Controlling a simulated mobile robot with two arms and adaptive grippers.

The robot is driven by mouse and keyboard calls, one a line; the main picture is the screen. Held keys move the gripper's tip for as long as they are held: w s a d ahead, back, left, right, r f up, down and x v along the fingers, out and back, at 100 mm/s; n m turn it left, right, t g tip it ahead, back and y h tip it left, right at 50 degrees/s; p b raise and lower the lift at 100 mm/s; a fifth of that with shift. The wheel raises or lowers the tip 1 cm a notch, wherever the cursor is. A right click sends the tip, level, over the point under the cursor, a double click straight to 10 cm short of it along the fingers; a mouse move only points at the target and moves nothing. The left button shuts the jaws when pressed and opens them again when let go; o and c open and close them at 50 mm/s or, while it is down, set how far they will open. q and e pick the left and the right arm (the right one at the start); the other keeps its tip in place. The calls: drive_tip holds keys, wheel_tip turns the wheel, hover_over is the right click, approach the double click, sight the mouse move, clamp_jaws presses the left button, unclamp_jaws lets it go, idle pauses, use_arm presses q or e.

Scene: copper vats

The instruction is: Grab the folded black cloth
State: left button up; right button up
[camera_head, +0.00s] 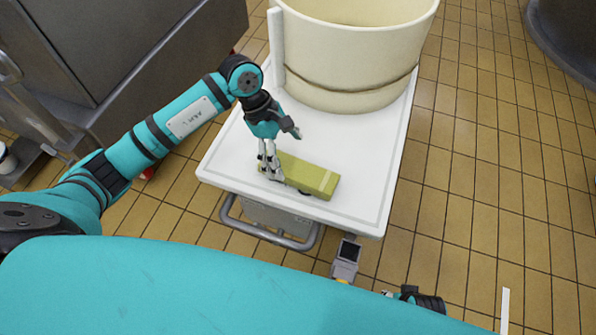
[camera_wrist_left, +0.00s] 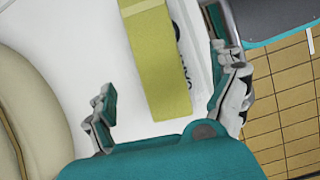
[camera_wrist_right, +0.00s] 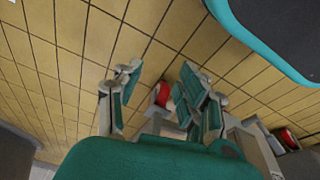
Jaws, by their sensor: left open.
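I cannot make out a folded black cloth in any view. A long yellow-green block (camera_head: 310,177) with a paler band lies near the front edge of the white table (camera_head: 360,165). A small dark patch shows beside its lower edge. The block (camera_wrist_left: 160,62) also shows in the left wrist view, with dark marks on the white surface beside it. My left gripper (camera_head: 279,148) is open over the block's left end, its fingers on either side in the wrist view. My right gripper (camera_wrist_right: 160,78) is open and empty, facing the tiled floor.
A large cream tub (camera_head: 345,60) with a dark band stands on the table behind the block. A grey metal cabinet (camera_head: 110,45) is at the back left. Brown tiled floor (camera_head: 475,190) lies open to the right. A dark round vat (camera_head: 570,35) stands at the far right.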

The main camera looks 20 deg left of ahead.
sight(297, 169)
use_arm(q)
drive_tip(key=x, duration=0.5)
drive_tip(key=shift+w+d+f, duration=0.2)
drive_tip(key=shift+d+f, duration=0.05)
drive_tip(key=shift+d, duration=0.05)
drive_tip(key=shift+f, duration=0.2)
drive_tip(key=shift+c, duration=1.4)
drive_tip(key=c, duration=1.2)
use_arm(e)
drive_tip(key=shift+w+r, duration=0.3)
drive_tip(key=shift+r, duration=0.65)
